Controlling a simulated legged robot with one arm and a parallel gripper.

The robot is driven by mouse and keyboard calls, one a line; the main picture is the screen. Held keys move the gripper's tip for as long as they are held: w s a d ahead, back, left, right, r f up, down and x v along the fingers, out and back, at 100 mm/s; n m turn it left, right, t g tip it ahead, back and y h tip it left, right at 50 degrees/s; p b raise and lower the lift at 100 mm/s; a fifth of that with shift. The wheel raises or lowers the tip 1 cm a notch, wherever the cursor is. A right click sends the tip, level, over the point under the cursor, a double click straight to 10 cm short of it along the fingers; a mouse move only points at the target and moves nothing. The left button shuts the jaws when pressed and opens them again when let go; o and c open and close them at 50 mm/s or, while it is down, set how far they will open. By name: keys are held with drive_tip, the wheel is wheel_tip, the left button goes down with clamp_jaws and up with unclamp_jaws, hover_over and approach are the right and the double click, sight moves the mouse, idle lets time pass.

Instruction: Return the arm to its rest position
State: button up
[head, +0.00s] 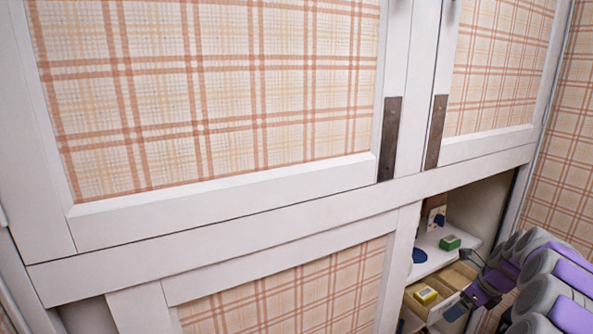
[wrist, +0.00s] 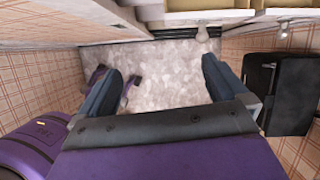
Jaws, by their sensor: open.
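My gripper shows in the wrist view (wrist: 161,75) with its two dark fingers spread wide apart and nothing between them. It faces a pale mottled floor (wrist: 165,88). In the head view my purple and grey arm reaches in from the lower right corner, in front of the open part of the cabinet. My gripper's fingertips are hard to make out there.
A white cabinet (head: 235,195) with plaid doors and dark handles fills the head view. A black cabinet-like object (wrist: 290,95) stands right in the wrist view.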

drive_tip(key=s+a+r+n+g, duration=0.1)
drive_tip(key=s+a+r+n, duration=0.3)
drive_tip(key=a, duration=0.6)
drive_tip(key=s+a+r+n+g, duration=0.15)
drive_tip(key=s+a+n, duration=0.25)
drive_tip(key=a+n, duration=0.4)
drive_tip(key=s+a+r+n, duration=0.4)
drive_tip(key=a, duration=0.7)
drive_tip(key=s+a+f+n+g+h, duration=0.1)
drive_tip(key=s+a+n, duration=0.2)
drive_tip(key=s+n, duration=0.4)
drive_tip(key=s+a+f+n+g+h, duration=0.1)
drive_tip(key=s+n, duration=0.6)
drive_tip(key=s, duration=1.2)
drive_tip(key=a+f+g, duration=0.1)
drive_tip(key=a, duration=0.1)
drive_tip(key=shift+s+a+f, duration=0.3)
drive_tip(key=shift+s+a, duration=0.05)
drive_tip(key=shift+a, duration=0.05)
